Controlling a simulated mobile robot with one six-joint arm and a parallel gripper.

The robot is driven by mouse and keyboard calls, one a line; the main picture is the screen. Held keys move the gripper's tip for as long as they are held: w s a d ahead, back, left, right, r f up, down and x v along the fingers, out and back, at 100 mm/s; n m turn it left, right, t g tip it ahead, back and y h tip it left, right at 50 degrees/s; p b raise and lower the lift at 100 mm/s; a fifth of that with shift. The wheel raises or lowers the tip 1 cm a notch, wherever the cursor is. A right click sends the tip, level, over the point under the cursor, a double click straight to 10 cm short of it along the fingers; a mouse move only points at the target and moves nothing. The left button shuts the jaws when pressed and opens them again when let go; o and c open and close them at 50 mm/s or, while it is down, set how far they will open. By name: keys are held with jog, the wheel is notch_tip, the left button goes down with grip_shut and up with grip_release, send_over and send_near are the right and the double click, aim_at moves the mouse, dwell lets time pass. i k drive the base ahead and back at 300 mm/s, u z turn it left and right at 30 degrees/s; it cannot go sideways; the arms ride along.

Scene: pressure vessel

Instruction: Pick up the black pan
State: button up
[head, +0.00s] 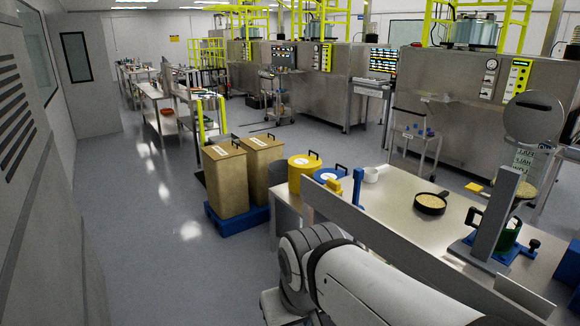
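The black pan (430,211) stands upright on the metal table (385,208) at the right in the head view. It is round and shallow and holds a pale, grainy fill. A short dark handle seems to stick up at its far right rim. My white and grey arm crosses the bottom of the view, in front of the table. My gripper is not in view, so its state and its distance to the pan are hidden.
A white scoop-like cup (374,174) lies behind the pan to the left. A scale-like stand (492,225) and a green can (508,236) are to the right. A long grey bar (345,215) edges the table's near side. Tan bins (225,178) stand left; the left floor is clear.

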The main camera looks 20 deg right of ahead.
aim_at(428, 203)
jog(key=z, duration=0.5)
jog(key=i, duration=1.35)
jog(key=z, duration=1.3)
jog(key=i, duration=0.7)
jog(key=z, duration=0.25)
jog(key=k, duration=0.85)
jog(key=z, duration=0.2)
jog(key=i, duration=0.85)
jog(key=u, duration=0.1)
